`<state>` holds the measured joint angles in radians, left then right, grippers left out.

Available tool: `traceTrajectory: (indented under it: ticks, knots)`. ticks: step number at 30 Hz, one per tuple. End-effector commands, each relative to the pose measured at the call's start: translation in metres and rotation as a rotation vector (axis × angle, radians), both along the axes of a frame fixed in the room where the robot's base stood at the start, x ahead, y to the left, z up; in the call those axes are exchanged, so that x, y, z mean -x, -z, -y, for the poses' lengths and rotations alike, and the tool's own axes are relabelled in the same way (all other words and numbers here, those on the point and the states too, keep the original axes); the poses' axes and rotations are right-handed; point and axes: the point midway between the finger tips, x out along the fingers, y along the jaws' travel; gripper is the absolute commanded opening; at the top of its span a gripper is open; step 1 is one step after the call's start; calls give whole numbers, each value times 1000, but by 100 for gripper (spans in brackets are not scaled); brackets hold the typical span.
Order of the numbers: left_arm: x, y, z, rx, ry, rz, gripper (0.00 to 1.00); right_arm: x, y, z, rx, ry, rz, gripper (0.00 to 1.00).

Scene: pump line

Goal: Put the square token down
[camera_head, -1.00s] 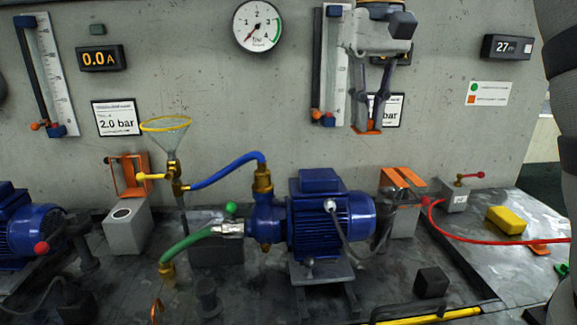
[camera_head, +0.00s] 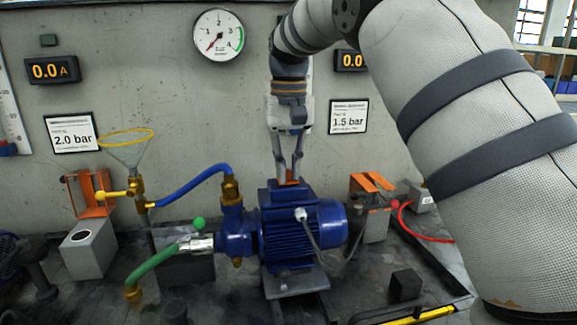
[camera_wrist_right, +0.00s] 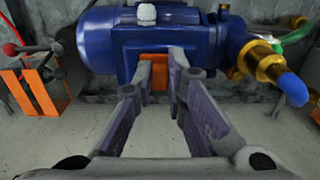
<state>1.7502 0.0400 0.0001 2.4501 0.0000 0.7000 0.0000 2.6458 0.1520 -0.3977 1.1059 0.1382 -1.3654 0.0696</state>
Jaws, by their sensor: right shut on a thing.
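My right gripper (camera_head: 289,179) is shut on the orange square token (camera_head: 291,175), pointing down beside the terminal box on top of the blue pump motor (camera_head: 322,222). In the right wrist view the token (camera_wrist_right: 155,71) shows between the fingertips (camera_wrist_right: 158,82), against the blue motor body (camera_wrist_right: 110,42). The token's edges are partly hidden by the fingers. I cannot tell whether it touches the motor. My left gripper is not in view.
A blue hose (camera_head: 190,189) and a green hose (camera_head: 156,264) join the pump left of the motor. An orange bracket on a grey block (camera_head: 371,218) stands to the right. A black cube (camera_head: 405,286) sits at front right. My right arm covers the right side.

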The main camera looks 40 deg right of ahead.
Motion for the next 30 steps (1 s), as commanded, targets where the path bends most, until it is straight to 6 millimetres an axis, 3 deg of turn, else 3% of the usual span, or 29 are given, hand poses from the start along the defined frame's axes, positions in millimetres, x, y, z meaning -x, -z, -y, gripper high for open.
traceTrajectory:
  ticks: [3, 4, 6, 17, 20, 27, 30]
  knots:
    - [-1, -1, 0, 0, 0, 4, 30, 0, 3, 0, -1, 0, -2, 0]
    - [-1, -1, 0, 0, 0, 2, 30, 0, 3, 0, 0, 0, -2, 19]
    - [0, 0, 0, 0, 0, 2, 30, 0, 3, 0, 0, 0, -2, 33]
    - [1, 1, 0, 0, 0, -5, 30, -1, -1, 0, 2, -1, -1, 33]
    - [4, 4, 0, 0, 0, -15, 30, -2, -15, 1, 1, -1, -2, 33]
    - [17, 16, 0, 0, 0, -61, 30, -3, -80, 1, 2, -1, -5, 33]
    - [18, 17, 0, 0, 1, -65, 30, -3, -97, 1, 1, -1, -5, 33]
